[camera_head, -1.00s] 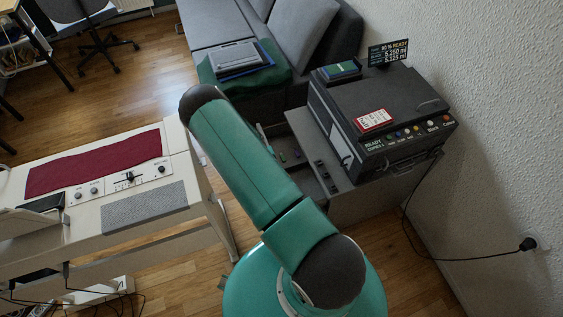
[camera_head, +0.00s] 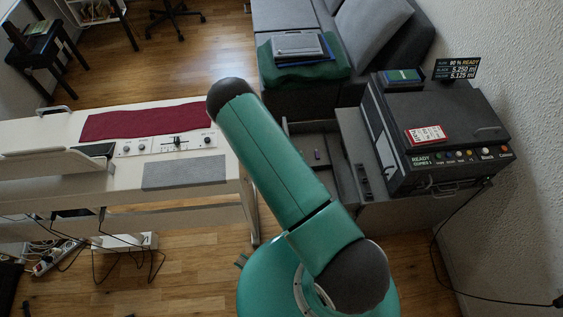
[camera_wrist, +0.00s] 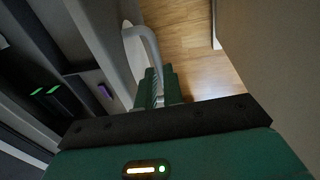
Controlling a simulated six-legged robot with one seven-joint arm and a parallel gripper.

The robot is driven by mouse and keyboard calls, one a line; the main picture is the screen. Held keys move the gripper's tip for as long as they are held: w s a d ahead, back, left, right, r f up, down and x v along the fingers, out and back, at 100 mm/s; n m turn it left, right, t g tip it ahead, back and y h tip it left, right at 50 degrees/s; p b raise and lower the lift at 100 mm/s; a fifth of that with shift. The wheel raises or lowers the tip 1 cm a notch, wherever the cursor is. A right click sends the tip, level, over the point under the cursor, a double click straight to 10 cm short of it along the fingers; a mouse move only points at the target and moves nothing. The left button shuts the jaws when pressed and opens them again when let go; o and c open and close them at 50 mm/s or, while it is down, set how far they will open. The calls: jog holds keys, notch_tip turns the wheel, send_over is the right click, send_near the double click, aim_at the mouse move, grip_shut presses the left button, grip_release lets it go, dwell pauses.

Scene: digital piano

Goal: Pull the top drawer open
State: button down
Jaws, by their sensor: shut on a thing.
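The top drawer (camera_head: 316,128) is part of the dark grey cabinet under the copier (camera_head: 440,130). It stands open to the left in the head view, its inside visible with a small purple item in it. In the wrist view the open drawer (camera_wrist: 73,62) lies at left, and its pale curved handle (camera_wrist: 147,40) runs down to my gripper (camera_wrist: 156,84). The green fingers are shut on the handle. In the head view my teal arm hides the gripper, the handle and part of the drawer front.
A cream digital piano (camera_head: 100,185) with a red cloth (camera_head: 148,119) stands at left. A grey sofa (camera_head: 290,15) is behind the drawer. Wood floor (camera_head: 190,270) is free between piano and cabinet. A black cable (camera_head: 445,255) hangs at right by the wall.

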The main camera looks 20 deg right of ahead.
jog(key=c, duration=1.8)
grip_release()
jog(key=shift+r, duration=0.15)
notch_tip(320, 180, up, 14)
jog(key=a, duration=0.2)
jog(key=shift+w+a+f, duration=0.2)
jog(key=shift+w+f, duration=0.05)
jog(key=shift+w, duration=0.15)
